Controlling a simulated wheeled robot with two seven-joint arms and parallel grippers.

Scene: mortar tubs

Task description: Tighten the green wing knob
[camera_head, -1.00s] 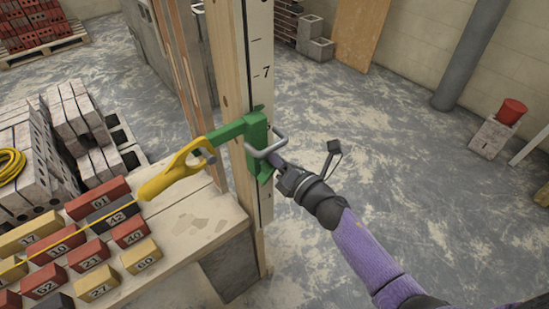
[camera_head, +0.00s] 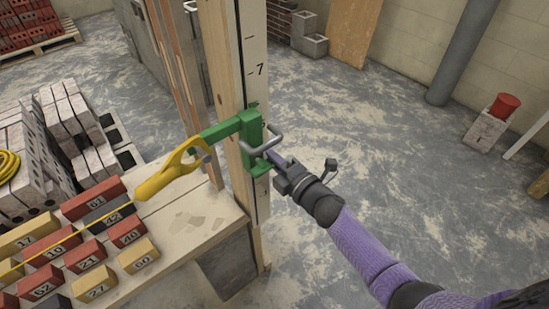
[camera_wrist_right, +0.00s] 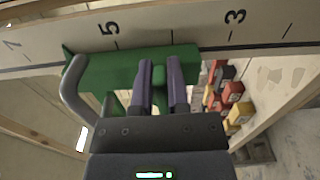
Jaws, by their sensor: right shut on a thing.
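A green clamp (camera_head: 253,143) with a grey metal handle (camera_head: 262,139) sits on a wooden post marked with numbers (camera_head: 259,201). It also shows in the right wrist view (camera_wrist_right: 105,72). My right gripper (camera_head: 272,159) reaches the clamp from the right. In the wrist view its two purple fingers (camera_wrist_right: 160,70) are shut on the green wing knob (camera_wrist_right: 159,78), one on each side. Most of the knob is hidden by the fingers, and its turn angle cannot be told. My left gripper is not in view.
A yellow line block (camera_head: 165,177) with a string meets the clamp's green arm at left. Numbered bricks (camera_head: 92,202) lie on a board (camera_head: 200,225) below. The grey handle is close to my right fingers. The floor at right is mostly clear.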

